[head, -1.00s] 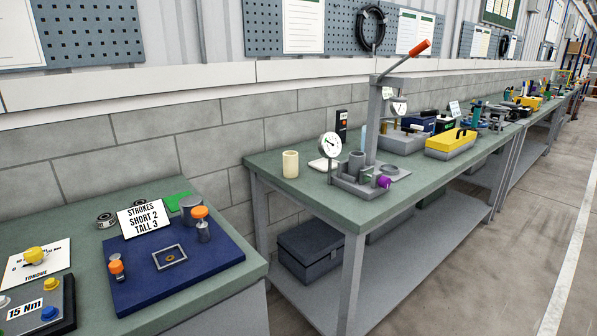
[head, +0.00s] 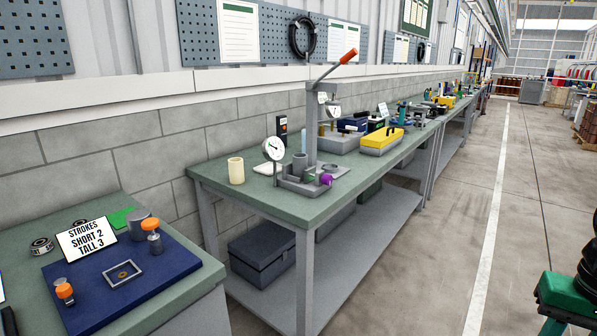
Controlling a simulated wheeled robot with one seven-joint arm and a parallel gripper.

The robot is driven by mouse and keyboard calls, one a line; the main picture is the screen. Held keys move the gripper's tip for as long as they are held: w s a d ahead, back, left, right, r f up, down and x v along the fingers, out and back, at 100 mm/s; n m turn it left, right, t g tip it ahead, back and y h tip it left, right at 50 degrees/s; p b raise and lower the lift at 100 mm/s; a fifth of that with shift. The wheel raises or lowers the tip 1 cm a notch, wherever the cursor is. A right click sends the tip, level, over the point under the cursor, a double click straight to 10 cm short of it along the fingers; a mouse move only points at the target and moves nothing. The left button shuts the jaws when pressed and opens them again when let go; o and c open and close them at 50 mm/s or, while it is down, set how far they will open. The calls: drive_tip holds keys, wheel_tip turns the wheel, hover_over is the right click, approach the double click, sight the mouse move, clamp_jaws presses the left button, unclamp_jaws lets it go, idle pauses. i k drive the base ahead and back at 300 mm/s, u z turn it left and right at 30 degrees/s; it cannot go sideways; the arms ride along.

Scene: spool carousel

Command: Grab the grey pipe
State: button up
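No grey thing is clearly recognisable as a pipe. A short upright grey cylinder (head: 299,167) stands in the base tray of the lever press (head: 311,120), on the second green-topped bench (head: 330,204). Another grey cylinder (head: 138,223) stands at the back of the blue mat (head: 150,276) on the nearest bench, partly behind an orange-capped piece (head: 153,237). I cannot tell whether either one is hollow all the way through. My gripper is not in view.
A cream cylinder (head: 236,171) and a dial gauge (head: 273,149) stand by the press. A green-topped stand (head: 566,296) with a black piece is at the lower right. The concrete floor (head: 420,270) between it and the benches is clear.

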sight(300, 159)
drive_tip(key=u, duration=0.05)
drive_tip(key=i, duration=1.5)
drive_tip(key=z, duration=0.05)
